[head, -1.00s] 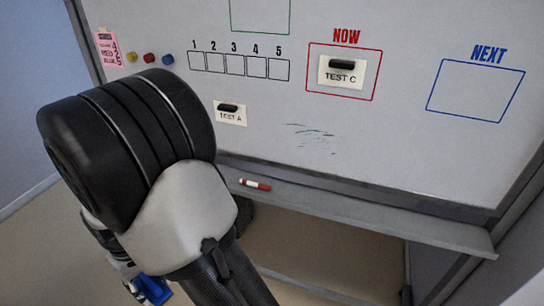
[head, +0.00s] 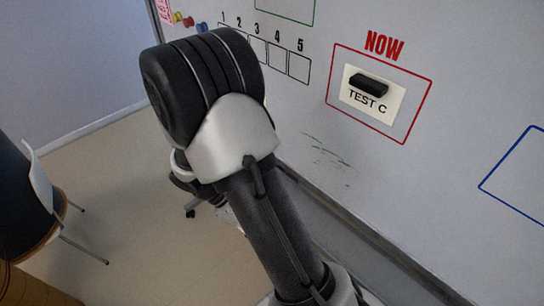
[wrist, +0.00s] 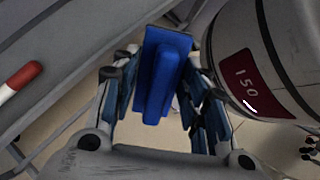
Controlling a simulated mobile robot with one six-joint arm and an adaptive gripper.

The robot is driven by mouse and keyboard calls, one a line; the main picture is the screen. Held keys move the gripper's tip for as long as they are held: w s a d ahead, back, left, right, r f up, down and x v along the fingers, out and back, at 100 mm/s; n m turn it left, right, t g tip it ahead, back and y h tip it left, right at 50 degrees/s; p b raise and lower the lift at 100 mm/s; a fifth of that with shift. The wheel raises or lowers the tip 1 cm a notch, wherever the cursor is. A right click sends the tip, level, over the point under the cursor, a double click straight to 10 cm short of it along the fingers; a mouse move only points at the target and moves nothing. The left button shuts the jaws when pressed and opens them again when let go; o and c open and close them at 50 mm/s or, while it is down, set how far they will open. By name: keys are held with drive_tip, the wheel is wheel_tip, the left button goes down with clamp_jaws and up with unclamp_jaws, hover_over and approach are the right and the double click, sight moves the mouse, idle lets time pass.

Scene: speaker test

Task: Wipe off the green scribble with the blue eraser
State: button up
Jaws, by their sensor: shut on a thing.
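The green scribble (head: 328,152) is a few thin, broken dark green strokes on the whiteboard, below and left of the red NOW box. It shows just right of my arm in the head view. My gripper (wrist: 163,72) is shut on the blue eraser (wrist: 153,60), which sits between the two fingers in the wrist view. The scribble does not show in the wrist view. In the head view my arm hides the eraser and most of my gripper. The eraser appears away from the board face, with floor behind it.
The TEST C card (head: 372,95) with a black magnet is in the NOW box. A red-and-white marker (wrist: 20,80) lies on the grey tray (wrist: 60,60) in the wrist view. A white chair (head: 40,180) stands far left. The board around the scribble is bare.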

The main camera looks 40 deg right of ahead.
drive_tip(key=w+d+r+n+t+h+p, duration=0.2)
drive_tip(key=w+d+r+n+t+h, duration=0.15)
drive_tip(key=r+n+h, duration=0.2)
drive_tip(key=w+d+r+n+t+h+p, duration=0.3)
drive_tip(key=w+r+n+t+h, duration=0.15)
drive_tip(key=r+h, duration=0.25)
drive_tip(key=shift+n+g, duration=0.3)
drive_tip(key=shift+g, duration=0.1)
drive_tip(key=shift+d+f, duration=0.2)
drive_tip(key=shift+d, duration=2.7)
drive_tip(key=shift+d, duration=0.9)
drive_tip(key=shift+s+b, duration=0.3)
drive_tip(key=shift+s, duration=1.5)
drive_tip(key=shift+s+d+b, duration=0.2)
drive_tip(key=shift+s+b, duration=0.05)
drive_tip(key=shift+s, duration=1.1)
drive_tip(key=shift+s+d+b, duration=0.15)
drive_tip(key=shift+s+b, duration=0.1)
drive_tip(key=shift+s, duration=1.05)
drive_tip(key=shift+s+d+p, duration=0.1)
drive_tip(key=shift+s+p, duration=0.45)
drive_tip(key=shift+s, duration=0.5)
